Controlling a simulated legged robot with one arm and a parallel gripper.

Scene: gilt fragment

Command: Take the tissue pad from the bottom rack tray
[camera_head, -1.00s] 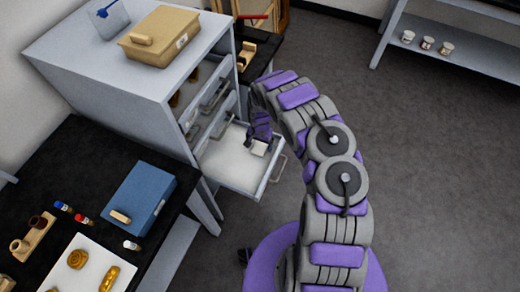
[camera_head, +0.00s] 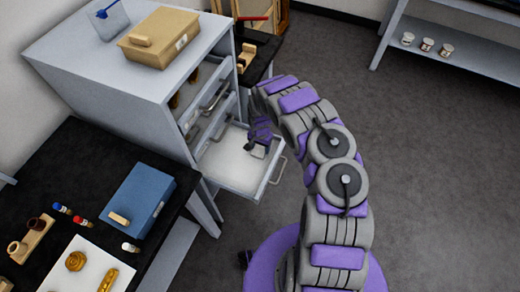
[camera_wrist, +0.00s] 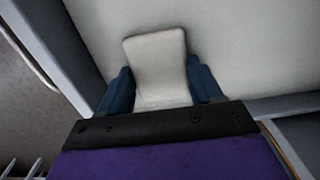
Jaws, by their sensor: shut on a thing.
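The bottom rack tray (camera_head: 230,164) is pulled out from the grey rack at the left of the head view. In the wrist view its pale floor (camera_wrist: 245,50) fills most of the picture. The tissue pad (camera_wrist: 157,62) is an off-white, slightly bent piece between my two blue fingers. It also shows as a small pale patch in the head view (camera_head: 258,151). My gripper (camera_wrist: 162,90) is shut on the pad, with one finger at each side. The head view shows my gripper (camera_head: 258,143) over the tray. I cannot tell whether the pad still touches the tray floor.
The rack (camera_head: 110,75) has upper trays with handles above the open one. A tan box (camera_head: 158,38) sits on top. A black table at the left holds a blue box (camera_head: 138,200), small bottles and a white board (camera_head: 92,262). Open floor (camera_head: 430,160) lies to the right.

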